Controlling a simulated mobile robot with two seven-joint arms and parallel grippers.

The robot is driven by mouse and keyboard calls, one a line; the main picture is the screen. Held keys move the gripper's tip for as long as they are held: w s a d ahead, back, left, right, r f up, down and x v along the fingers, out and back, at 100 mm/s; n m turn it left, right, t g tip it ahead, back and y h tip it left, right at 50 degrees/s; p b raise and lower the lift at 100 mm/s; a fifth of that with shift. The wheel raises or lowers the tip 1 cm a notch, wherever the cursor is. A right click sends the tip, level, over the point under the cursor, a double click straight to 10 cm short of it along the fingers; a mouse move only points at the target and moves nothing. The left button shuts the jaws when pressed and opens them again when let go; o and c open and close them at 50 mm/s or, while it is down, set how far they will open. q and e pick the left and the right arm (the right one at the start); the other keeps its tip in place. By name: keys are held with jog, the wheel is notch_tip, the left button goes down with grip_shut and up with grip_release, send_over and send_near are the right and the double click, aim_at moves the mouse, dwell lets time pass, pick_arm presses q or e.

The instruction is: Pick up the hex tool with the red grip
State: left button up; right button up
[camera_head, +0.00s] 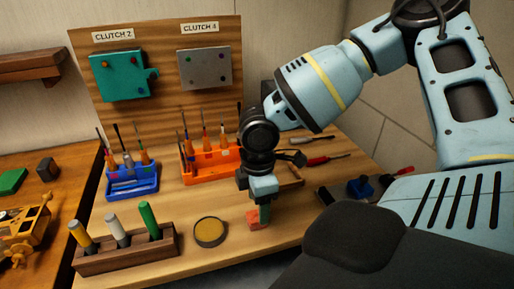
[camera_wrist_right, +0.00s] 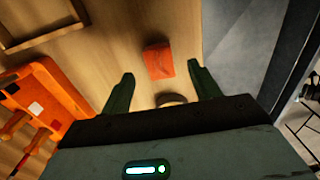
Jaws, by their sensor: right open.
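My right gripper (camera_head: 263,214) points down near the front of the table, with its green fingers apart in the right wrist view (camera_wrist_right: 160,88). An orange-red block (camera_head: 254,220) is by its fingertips. In the wrist view the block (camera_wrist_right: 158,60) lies beyond and between the fingers, not gripped. Several thin tools with coloured grips stand in a blue rack (camera_head: 132,185) and an orange rack (camera_head: 212,172). A tool with a red grip (camera_head: 318,161) lies on the table behind the gripper. I cannot tell which is the hex tool. My left gripper is not in view.
A round tin (camera_head: 209,232) and a wooden holder (camera_head: 120,254) with several thick pens stand at the front left. A wooden board (camera_head: 160,85) with the Clutch 2 and Clutch 4 plates rises behind. The orange rack shows left in the wrist view (camera_wrist_right: 50,95).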

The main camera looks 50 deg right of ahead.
aim_at(257, 215)
notch_tip(257, 215, down, 4)
jog(key=shift+w+f, duration=0.1)
pick_arm(q)
jog(key=shift+w+r, duration=0.25)
jog(key=shift+w, duration=0.15)
pick_arm(e)
jog(key=c, duration=1.1)
pick_arm(q)
jog(key=shift+s+f, duration=0.1)
pick_arm(e)
jog(key=shift+o, duration=0.2)
jog(key=shift+a, duration=0.1)
